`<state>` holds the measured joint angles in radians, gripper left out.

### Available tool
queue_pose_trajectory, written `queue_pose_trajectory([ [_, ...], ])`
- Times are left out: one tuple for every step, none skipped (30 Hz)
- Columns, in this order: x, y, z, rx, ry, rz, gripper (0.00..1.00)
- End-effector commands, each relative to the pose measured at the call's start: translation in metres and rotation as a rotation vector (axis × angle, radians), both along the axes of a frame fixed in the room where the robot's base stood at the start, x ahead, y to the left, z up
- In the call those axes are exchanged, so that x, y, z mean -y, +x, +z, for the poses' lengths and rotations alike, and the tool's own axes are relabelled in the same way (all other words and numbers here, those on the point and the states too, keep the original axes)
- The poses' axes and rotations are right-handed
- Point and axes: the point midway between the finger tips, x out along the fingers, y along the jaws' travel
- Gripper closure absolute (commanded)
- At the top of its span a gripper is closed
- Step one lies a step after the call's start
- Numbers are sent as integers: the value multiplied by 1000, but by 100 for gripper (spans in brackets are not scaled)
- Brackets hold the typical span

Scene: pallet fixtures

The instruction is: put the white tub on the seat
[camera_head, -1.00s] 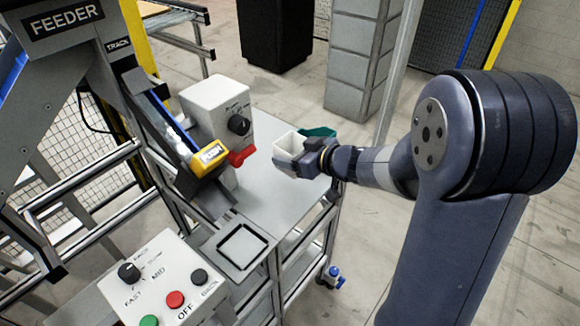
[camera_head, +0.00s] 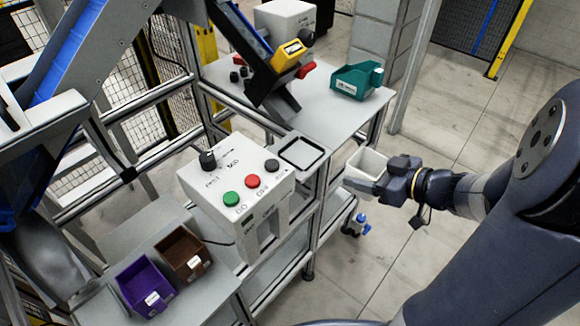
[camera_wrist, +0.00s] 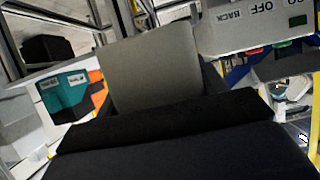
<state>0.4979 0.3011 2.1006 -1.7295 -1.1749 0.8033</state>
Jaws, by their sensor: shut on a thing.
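The white tub (camera_head: 367,162) is an open-topped box in my gripper (camera_head: 384,182), right of the table's edge in the head view. My gripper is shut on its near side. In the wrist view a plain grey wall (camera_wrist: 155,72), seemingly the tub's, rises beyond the dark gripper parts (camera_wrist: 170,130). The seat (camera_head: 301,153) is a black-rimmed square on the table corner, left of the tub and apart from it. Nothing stands on the seat. The tub's underside is hidden.
A teal bin (camera_head: 356,81) stands on the table behind the seat. A control box (camera_head: 235,180) with coloured buttons is left of the seat, and a chute (camera_head: 262,70) with a yellow end piece rises behind. Purple (camera_head: 147,287) and brown (camera_head: 184,254) bins sit lower left.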

Motion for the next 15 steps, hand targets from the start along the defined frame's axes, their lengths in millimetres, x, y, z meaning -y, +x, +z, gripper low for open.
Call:
queue_pose_trajectory([
  [-2,1,-1,1,1,2,56],
  [-5,2,-1,0,1,4,56],
  [-9,6,-1,1,1,4,56],
  [-13,8,-1,0,1,6,56],
  [-18,12,-1,0,1,7,56],
  [-24,16,-1,0,1,7,56],
  [-29,20,-1,0,2,8,56],
  [-33,24,-1,0,1,7,56],
  [-40,29,-1,0,1,9,56],
  [-45,32,-1,0,1,9,56],
  [-49,36,-1,0,1,7,56],
  [-56,41,-1,1,1,8,56],
  [-61,45,-1,0,1,7,56],
  [-66,49,-1,0,2,8,56],
  [-73,54,-1,0,1,7,56],
])
